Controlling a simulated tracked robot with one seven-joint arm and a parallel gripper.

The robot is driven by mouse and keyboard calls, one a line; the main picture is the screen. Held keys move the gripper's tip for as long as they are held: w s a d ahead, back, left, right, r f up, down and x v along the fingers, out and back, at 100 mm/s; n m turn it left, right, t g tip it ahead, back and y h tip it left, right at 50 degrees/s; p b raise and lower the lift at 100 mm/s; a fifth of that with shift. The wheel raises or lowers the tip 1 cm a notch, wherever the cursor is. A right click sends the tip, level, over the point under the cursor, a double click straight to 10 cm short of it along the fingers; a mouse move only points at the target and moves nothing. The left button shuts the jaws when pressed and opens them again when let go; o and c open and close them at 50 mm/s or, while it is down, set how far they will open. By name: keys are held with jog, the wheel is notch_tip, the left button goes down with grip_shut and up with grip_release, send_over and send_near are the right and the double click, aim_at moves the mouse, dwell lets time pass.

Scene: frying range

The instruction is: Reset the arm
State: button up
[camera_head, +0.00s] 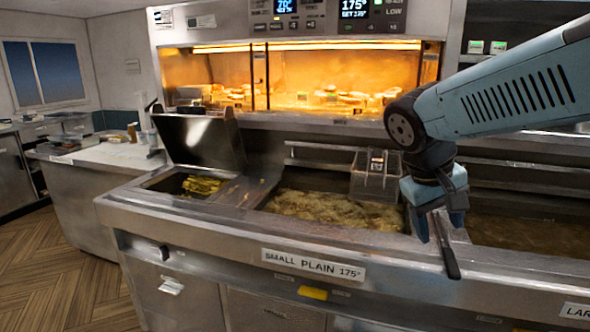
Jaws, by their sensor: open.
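My gripper (438,238) hangs from my blue-grey arm at the right, above the front rim of the frying range (200,225). It points down and its jaws are open. A dark bar-like piece (447,258) shows at the jaws; I cannot tell whether it is a finger or a separate thing behind them. The arm reaches in from the upper right and hides part of the range behind it.
A fryer pan of oil (325,208) lies left of my gripper, with a clear-sided box (375,177) at its back. A raised metal lid (200,142) stands at the left. A lit warming cabinet (300,80) is behind. The wooden floor (60,270) at left is clear.

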jog(key=shift+s+a+r+m+t+y, duration=0.25)
jog(key=shift+s+a+t+y, duration=0.1)
jog(key=shift+s+t+y, duration=0.35)
jog(key=shift+s+a+r+m+t+y, duration=0.2)
jog(key=shift+s+a+r+t+y, duration=0.15)
jog(key=shift+s+t+y, duration=0.4)
jog(key=shift+s+a+r+m+t+y, duration=0.3)
jog(key=shift+s+t+y, duration=0.25)
jog(key=shift+s+y, duration=0.25)
jog(key=shift+f, duration=0.1)
